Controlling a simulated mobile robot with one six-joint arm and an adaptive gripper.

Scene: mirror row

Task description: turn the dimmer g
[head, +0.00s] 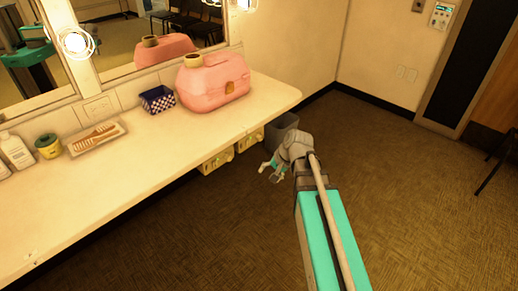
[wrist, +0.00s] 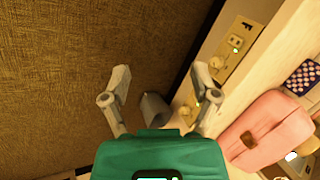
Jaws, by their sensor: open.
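Two cream control panels sit under the counter's front edge in the head view, a left one (head: 217,162) and a right one (head: 250,140). No letters are readable, so I cannot tell which one is dimmer g. My gripper (head: 270,171) is open and empty, in front of and a little right of the panels. In the wrist view my gripper (wrist: 161,72) has its fingers spread wide, apart from the knob.
The white counter (head: 110,185) carries a pink case (head: 212,85), a checkered box (head: 157,99), a brush tray (head: 95,138) and bottles. A grey bin (head: 281,130) stands on the floor beyond my gripper.

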